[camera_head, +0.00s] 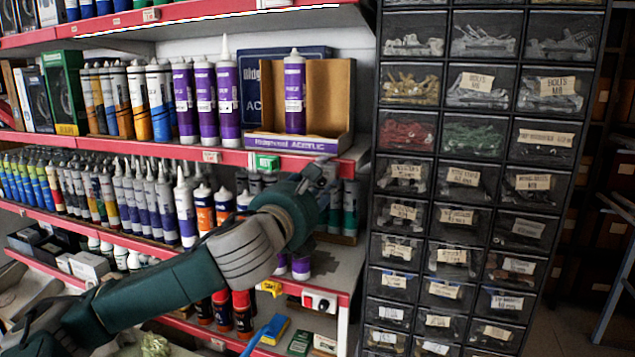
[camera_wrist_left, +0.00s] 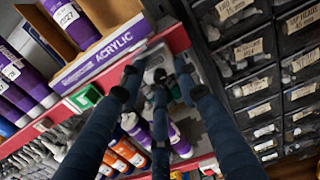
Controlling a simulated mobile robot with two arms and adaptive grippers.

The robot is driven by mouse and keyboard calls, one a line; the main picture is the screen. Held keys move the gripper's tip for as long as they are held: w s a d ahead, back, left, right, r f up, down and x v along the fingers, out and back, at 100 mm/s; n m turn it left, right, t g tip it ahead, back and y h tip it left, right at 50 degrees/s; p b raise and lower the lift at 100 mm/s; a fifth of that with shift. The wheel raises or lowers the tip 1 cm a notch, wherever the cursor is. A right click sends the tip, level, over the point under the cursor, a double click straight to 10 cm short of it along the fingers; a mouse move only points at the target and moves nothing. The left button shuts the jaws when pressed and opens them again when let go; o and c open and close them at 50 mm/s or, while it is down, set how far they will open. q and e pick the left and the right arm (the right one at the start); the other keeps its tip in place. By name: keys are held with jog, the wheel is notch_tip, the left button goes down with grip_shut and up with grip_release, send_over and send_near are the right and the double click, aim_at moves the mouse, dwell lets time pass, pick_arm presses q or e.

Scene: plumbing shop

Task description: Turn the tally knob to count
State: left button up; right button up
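I cannot single out the tally knob for certain. A small green tag or device (camera_head: 265,162) sits on the red shelf edge, left of my gripper; it also shows in the left wrist view (camera_wrist_left: 85,97). A small red and white unit with dark round parts (camera_head: 320,302) is on the lower shelf edge. My left gripper (camera_head: 322,172) is at the right end of the upper shelf, in front of its edge. In the left wrist view its dark fingers (camera_wrist_left: 158,78) are spread, with a grey surface behind them. Contact cannot be made out. My right gripper is not in view.
A cardboard display box marked acrylic (camera_head: 330,100) holds one purple tube (camera_head: 294,90) just above the gripper. Rows of cartridges fill the shelves to the left. A dark drawer cabinet (camera_head: 448,180) with labelled drawers stands close on the right.

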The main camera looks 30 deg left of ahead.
pick_arm(q)
jog(key=shift+s, duration=0.1)
grip_shut()
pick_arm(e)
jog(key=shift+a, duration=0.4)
